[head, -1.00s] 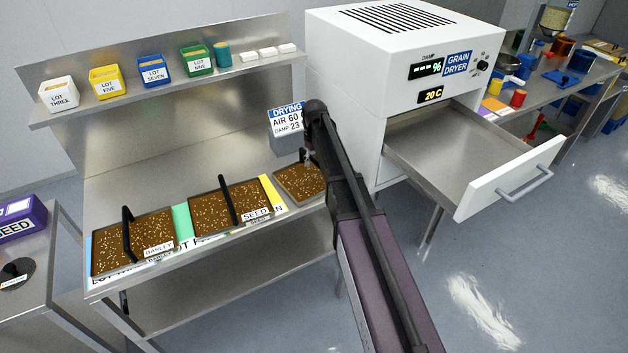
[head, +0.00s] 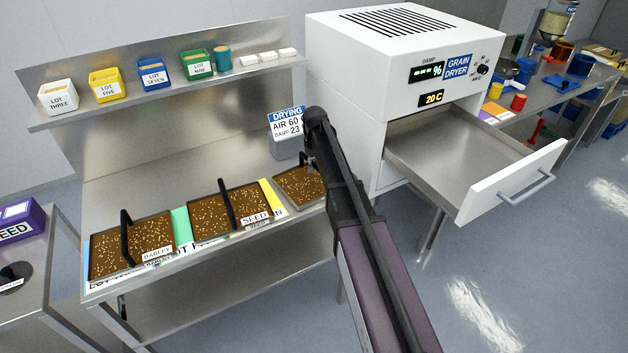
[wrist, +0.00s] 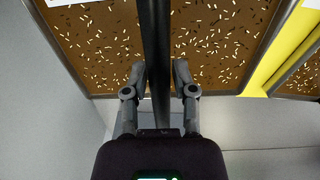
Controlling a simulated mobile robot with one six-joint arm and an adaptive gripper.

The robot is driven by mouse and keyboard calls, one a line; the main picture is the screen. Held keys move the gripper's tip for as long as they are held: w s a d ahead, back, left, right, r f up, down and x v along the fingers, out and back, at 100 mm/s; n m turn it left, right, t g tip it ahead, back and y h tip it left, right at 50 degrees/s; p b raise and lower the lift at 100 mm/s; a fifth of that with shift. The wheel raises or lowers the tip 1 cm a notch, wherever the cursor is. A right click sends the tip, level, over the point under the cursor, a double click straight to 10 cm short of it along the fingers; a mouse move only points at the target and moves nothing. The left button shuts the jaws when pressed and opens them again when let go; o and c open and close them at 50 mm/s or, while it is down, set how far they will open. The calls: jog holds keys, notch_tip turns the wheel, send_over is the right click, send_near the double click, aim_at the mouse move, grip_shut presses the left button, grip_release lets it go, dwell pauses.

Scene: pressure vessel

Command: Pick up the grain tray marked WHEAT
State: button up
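The right-hand grain tray (head: 299,184) lies on the steel bench, filled with brown soil and pale grains. My arm hides part of it, and its marking cannot be read. In the wrist view this tray (wrist: 100,50) has a black upright handle (wrist: 157,30) and a cut-off white label at the top left. My gripper (wrist: 159,65) has one finger on each side of the handle, both appearing to press against it. In the head view my gripper (head: 312,165) is over this tray, mostly hidden. No WHEAT label is readable anywhere.
A tray marked BARLEY (head: 150,240) and one marked SEED (head: 245,203) lie to the left, each with a black handle. A DRYING sign (head: 287,123) stands behind. The grain dryer (head: 350,80) has its empty drawer (head: 455,160) pulled out at right. Labelled pots (head: 153,75) line the shelf.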

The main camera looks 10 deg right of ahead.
grip_shut()
jog(key=shift+r, duration=0.2)
notch_tip(320, 180, up, 3)
jog(key=p, duration=0.3)
jog(key=shift+r+p, duration=0.2)
jog(key=shift+p, duration=0.2)
jog(key=s+r+p, duration=0.1)
jog(key=s, duration=1.5)
jog(key=shift+d, duration=0.45)
